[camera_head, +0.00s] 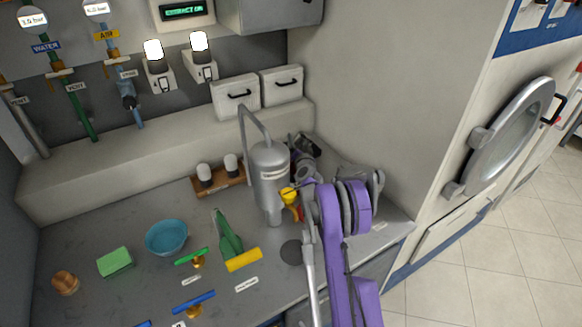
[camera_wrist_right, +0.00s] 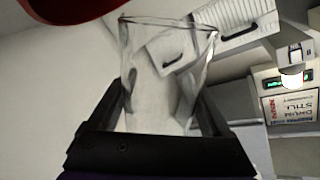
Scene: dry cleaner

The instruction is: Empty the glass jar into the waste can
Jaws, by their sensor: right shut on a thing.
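The clear glass jar (camera_wrist_right: 150,90) is between the two dark fingers of my right gripper (camera_wrist_right: 165,110) in the right wrist view. The gripper is shut on it, and the jar's open rim points toward the top of that picture. I can see through the glass and cannot make out any contents. In the head view my right gripper (camera_head: 305,158) is behind and right of a grey metal cylinder, and the jar cannot be made out there. A dark red curved surface crosses the wrist view's top left; I cannot tell whether it is the waste can. My left gripper is not in view.
The grey cylinder (camera_head: 268,178) with a bent pipe stands close to my right arm. A blue bowl (camera_head: 167,238), green sponge (camera_head: 115,262), green brush (camera_head: 229,240) and valve handles lie on the counter. White boxes (camera_head: 236,96) stand at the back.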

